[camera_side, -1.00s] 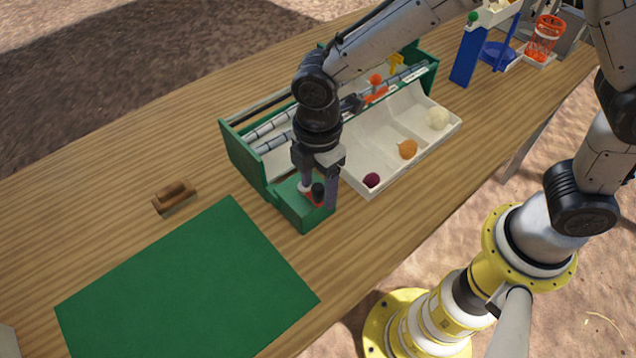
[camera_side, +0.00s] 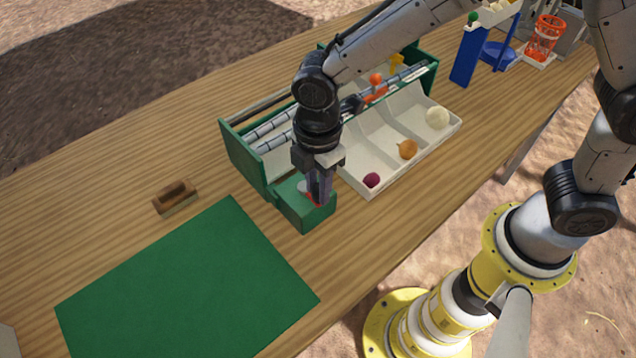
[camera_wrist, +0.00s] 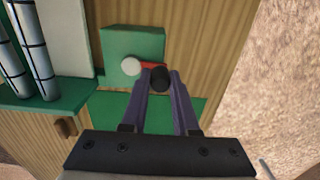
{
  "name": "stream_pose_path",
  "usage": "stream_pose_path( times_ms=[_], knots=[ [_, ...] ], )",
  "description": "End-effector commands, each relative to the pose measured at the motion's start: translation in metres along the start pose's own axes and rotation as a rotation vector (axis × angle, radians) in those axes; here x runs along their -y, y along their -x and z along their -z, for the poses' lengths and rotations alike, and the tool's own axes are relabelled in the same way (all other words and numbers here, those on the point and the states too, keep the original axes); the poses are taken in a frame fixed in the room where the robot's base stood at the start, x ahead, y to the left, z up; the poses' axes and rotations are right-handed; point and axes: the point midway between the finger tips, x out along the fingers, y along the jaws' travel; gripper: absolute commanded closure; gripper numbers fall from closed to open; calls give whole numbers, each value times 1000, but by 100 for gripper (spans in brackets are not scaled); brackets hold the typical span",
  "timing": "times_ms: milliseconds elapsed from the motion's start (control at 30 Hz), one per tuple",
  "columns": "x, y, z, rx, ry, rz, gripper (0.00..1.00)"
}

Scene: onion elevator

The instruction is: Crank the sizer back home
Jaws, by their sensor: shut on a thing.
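The sizer (camera_side: 226,140) is a green-ended machine with grey rollers, standing on the wooden table. A green box (camera_side: 305,213) at its near left corner carries a small crank with a red arm (camera_side: 313,198). In the wrist view the crank shows a white hub (camera_wrist: 131,66), a red arm (camera_wrist: 149,65) and a black knob (camera_wrist: 159,79). My gripper (camera_wrist: 159,84) points down over the green box, with its fingers shut on the black knob. In the side view the fingers (camera_side: 319,198) hide the knob.
A white tray with three compartments (camera_side: 385,143) adjoins the sizer and holds a purple onion (camera_side: 371,180), an orange-brown onion (camera_side: 407,149) and a white onion (camera_side: 438,118). A green mat (camera_side: 187,285) and a wooden brush (camera_side: 175,197) lie left. A blue elevator (camera_side: 467,55) stands back right.

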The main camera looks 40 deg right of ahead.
Motion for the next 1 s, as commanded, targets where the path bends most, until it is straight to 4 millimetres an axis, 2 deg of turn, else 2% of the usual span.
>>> stream_pose_path(
  times_ms=[267,600,1000],
  knots=[
    [0,1,-2,-1,-1,-1,100],
    [-3,1,-14,-1,-1,-3,100],
    [-4,1,-15,-2,0,-3,100]
  ],
)
